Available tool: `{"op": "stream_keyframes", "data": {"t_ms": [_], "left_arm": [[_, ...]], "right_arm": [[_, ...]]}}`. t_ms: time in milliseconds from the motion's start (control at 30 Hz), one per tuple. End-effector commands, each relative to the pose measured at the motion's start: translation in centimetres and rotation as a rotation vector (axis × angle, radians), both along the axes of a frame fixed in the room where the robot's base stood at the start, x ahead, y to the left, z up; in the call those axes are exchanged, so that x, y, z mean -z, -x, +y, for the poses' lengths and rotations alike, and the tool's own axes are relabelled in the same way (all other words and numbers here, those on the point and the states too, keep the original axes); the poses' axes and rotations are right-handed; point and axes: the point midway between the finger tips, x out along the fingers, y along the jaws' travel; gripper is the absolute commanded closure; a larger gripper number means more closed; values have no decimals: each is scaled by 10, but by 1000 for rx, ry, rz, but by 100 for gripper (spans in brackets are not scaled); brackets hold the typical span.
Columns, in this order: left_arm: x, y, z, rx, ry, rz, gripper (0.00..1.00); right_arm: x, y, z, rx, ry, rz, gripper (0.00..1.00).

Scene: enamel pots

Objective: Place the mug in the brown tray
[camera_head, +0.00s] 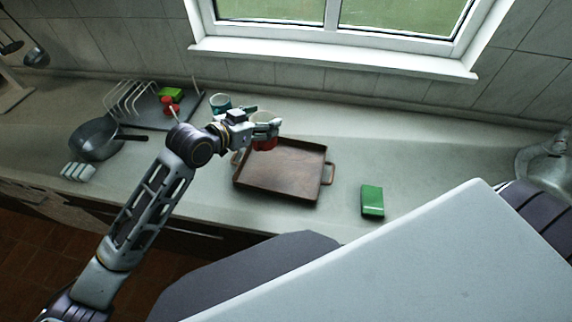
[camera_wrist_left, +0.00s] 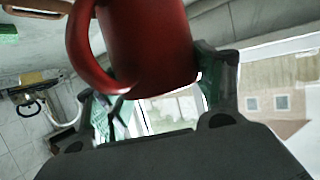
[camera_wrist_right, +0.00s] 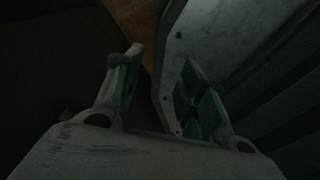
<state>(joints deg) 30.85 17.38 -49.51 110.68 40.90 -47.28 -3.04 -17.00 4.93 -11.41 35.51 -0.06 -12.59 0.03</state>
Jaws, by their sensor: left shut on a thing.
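The red mug (camera_head: 264,145) is held in the head view over the far left part of the brown tray (camera_head: 285,180); its height above the tray is hard to tell. The left wrist view shows its red side and handle (camera_wrist_left: 92,50) close up. My left gripper (camera_wrist_left: 160,88) is shut on the mug, one finger on each side of its body. The tray is flat, rectangular and empty where I can see it, with a handle at its right side. My right gripper (camera_wrist_right: 160,92) is open and empty in the dark right wrist view and is not visible in the head view.
A green block (camera_head: 372,200) lies right of the tray. A teal cup (camera_head: 220,103) stands behind my left wrist. A dark pan (camera_head: 97,138) and a wire rack (camera_head: 130,97) are at the left. The counter right of the tray is mostly clear, below the window.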

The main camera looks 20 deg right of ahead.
Motion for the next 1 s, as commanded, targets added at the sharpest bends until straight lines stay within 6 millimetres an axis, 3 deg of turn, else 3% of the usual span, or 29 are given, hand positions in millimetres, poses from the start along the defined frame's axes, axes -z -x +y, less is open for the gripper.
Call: {"op": "stream_keyframes", "data": {"t_ms": [633, 1000], "left_arm": [[8, -2, 3, -17, 1, -1, 81], [51, -1, 4, -17, -1, 1, 81]], "right_arm": [[0, 0, 4, 2, -4, 0, 60], [-2, 1, -9, -1, 9, 0, 60]]}}
